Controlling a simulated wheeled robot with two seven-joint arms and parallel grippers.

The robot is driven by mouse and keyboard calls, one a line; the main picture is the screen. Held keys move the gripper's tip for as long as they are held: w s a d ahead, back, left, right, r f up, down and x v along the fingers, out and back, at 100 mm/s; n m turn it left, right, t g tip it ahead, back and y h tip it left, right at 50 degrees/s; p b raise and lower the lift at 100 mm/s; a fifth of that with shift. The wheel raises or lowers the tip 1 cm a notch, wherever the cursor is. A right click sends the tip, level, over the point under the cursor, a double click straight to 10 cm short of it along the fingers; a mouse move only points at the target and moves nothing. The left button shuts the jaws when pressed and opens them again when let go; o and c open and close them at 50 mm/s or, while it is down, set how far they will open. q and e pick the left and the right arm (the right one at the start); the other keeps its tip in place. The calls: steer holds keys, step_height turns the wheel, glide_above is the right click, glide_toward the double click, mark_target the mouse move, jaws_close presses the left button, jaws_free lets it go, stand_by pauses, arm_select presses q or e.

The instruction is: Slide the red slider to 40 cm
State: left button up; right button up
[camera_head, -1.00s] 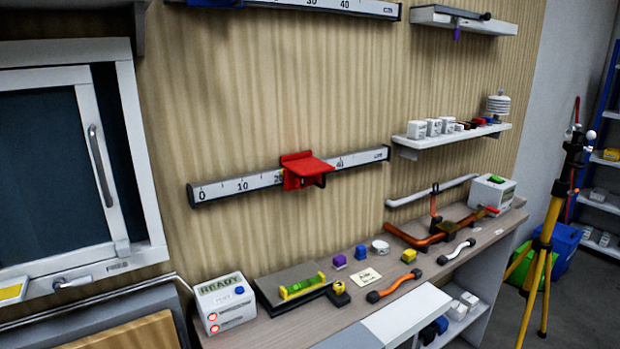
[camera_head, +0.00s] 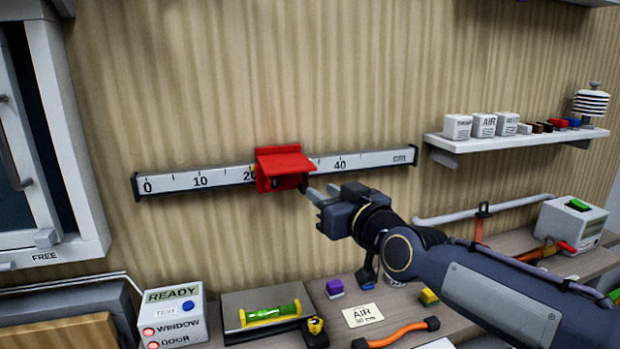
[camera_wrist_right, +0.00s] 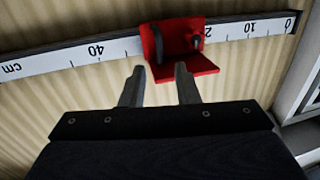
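The red slider (camera_head: 284,167) sits on the white wall scale (camera_head: 215,178), just right of the 20 mark, covering part of the scale between 20 and 40. It also shows in the right wrist view (camera_wrist_right: 178,48), where the scale appears upside down. My right gripper (camera_head: 318,192) is open and empty, just to the right of and slightly below the slider. In the right wrist view its two fingers (camera_wrist_right: 160,80) point toward the slider's lower edge and the scale. I cannot tell whether a finger touches it. My left gripper is not in view.
A shelf (camera_head: 520,139) with white boxes is on the right. The wall around the scale is clear.

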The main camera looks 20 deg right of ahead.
mark_target(306, 178)
steer(key=x, duration=0.2)
steer(key=p+x, duration=0.1)
steer(key=x, duration=0.1)
steer(key=p+x, duration=0.1)
steer(key=x, duration=0.2)
steer(key=shift+r, duration=0.4)
steer(key=shift+w+a+p, duration=0.15)
steer(key=shift+w+p, duration=0.15)
steer(key=shift+w, duration=0.4)
jaws_close()
